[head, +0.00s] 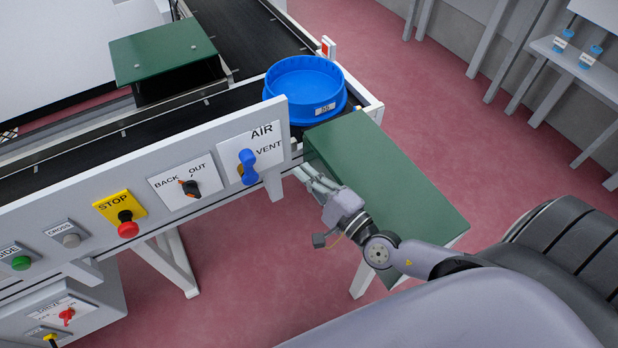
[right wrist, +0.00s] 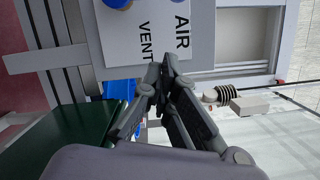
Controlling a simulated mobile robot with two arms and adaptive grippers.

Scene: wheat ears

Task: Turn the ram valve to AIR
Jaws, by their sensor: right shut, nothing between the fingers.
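The ram valve (head: 248,166) is a blue lever on a white plate (head: 262,147) marked AIR at the top and VENT at the right. The lever stands about upright in the head view, and I cannot tell which mark it is set to. In the right wrist view only a bit of its blue (right wrist: 117,3) shows at the top edge, beside the plate (right wrist: 150,30). My right gripper (head: 303,176) is shut and empty, to the right of the panel's end and apart from the lever. Its fingertips also show in the right wrist view (right wrist: 163,75). My left gripper is out of view.
On the same panel are the BACK/OUT knob (head: 190,188), the red STOP button (head: 127,226) and a green button (head: 21,263). A blue bowl (head: 303,84) sits on the conveyor behind. A green board (head: 385,180) lies right of the panel, below my right arm.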

